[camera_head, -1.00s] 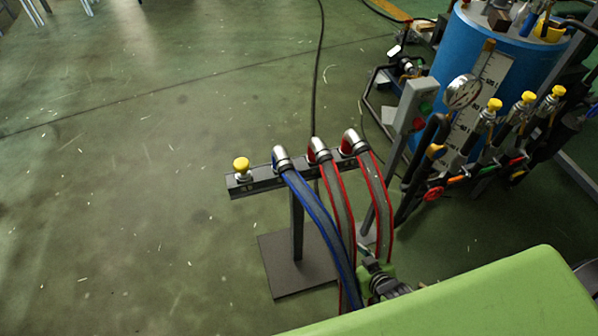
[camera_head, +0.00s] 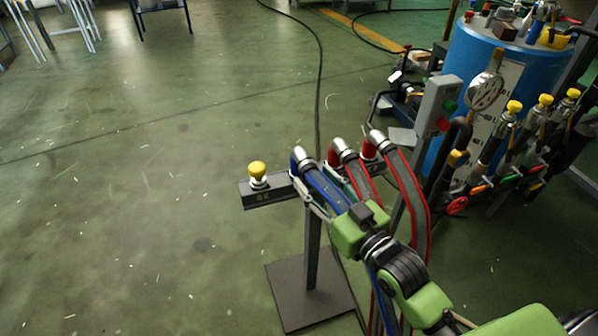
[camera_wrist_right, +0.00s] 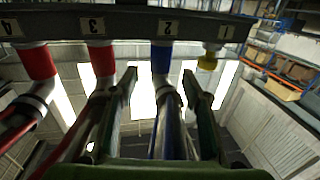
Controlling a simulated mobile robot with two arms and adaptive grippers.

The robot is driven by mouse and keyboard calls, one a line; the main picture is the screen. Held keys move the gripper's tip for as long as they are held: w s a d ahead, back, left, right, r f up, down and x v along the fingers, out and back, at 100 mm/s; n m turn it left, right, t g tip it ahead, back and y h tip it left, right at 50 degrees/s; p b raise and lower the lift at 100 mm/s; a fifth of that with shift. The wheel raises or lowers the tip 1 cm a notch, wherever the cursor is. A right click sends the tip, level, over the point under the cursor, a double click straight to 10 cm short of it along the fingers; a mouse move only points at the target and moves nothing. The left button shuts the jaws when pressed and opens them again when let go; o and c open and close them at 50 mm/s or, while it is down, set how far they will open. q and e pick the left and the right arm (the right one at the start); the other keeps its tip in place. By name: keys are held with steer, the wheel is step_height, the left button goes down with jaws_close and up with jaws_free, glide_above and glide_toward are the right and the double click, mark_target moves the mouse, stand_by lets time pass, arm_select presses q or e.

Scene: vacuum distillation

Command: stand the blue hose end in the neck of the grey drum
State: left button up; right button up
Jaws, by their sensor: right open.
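The blue hose (camera_head: 322,187) hangs from a rack and bends down at its silver end. It also shows in the right wrist view, where its blue collar (camera_wrist_right: 161,58) sits under label 2. My right gripper (camera_head: 311,173) is open, with one finger on each side of the blue hose just below its silver bend. In the right wrist view my right gripper (camera_wrist_right: 160,76) has the hose between its spread fingers; contact cannot be told. My left gripper is not in view. I see no grey drum in either view.
The rack bar (camera_head: 266,196) stands on a post and flat base (camera_head: 310,298). Two red hoses (camera_head: 345,155) (camera_head: 405,185) hang right beside the blue one. A yellow-capped fitting (camera_head: 258,175) is at the left. A blue tank (camera_head: 510,65) with gauge and valves stands right. Floor at left is clear.

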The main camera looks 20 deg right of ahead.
mark_target(298, 162)
steer(key=shift+b+x, duration=0.7)
steer(key=shift+x, duration=3.25)
steer(key=shift+r, duration=0.1)
jaws_close()
